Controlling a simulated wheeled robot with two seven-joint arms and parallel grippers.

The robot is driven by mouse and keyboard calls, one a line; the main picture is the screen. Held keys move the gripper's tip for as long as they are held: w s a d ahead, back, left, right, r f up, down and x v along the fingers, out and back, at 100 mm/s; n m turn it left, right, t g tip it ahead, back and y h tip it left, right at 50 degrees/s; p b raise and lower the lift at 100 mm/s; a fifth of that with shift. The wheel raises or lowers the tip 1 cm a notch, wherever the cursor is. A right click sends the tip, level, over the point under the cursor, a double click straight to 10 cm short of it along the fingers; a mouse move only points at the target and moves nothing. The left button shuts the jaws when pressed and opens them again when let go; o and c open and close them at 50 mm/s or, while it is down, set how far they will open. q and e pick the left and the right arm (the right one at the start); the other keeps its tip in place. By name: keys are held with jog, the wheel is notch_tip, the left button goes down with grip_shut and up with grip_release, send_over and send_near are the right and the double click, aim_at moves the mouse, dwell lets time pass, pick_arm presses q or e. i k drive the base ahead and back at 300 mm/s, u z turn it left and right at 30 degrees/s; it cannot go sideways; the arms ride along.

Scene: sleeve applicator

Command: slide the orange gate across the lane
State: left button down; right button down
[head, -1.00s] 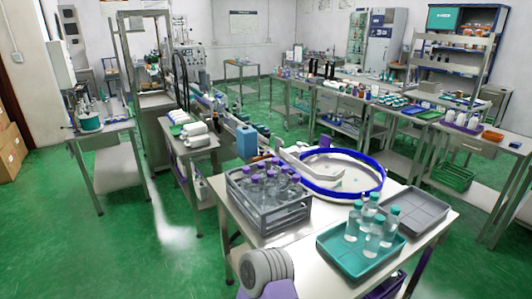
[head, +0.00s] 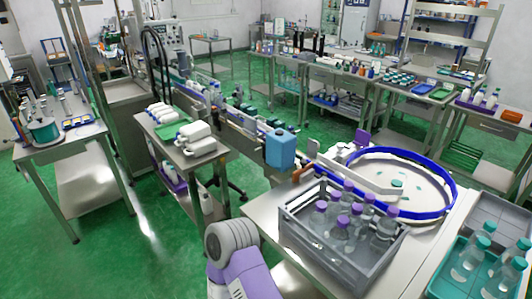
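A small orange-brown piece (head: 301,172), which looks like the gate, shows beside the blue jug (head: 280,149), behind the grey crate; its lower part is hidden by the crate. The lane (head: 235,118) is a narrow conveyor with rails, running from the machine at the back left toward the round table. I cannot tell whether the orange piece lies across the lane or to its side. A purple and grey part of my arm (head: 236,262) shows at the bottom. Neither gripper is in view.
A grey crate (head: 348,262) of purple-capped bottles stands on the near table, beside a blue-rimmed turntable (head: 448,200). A teal tray (head: 443,284) of bottles is at lower right. A side table with white bottles (head: 183,134) stands left of the lane. Green floor is open at left.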

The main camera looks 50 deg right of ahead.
aim_at(305, 167)
jog(key=i, duration=1.3)
jog(key=z, duration=3.4)
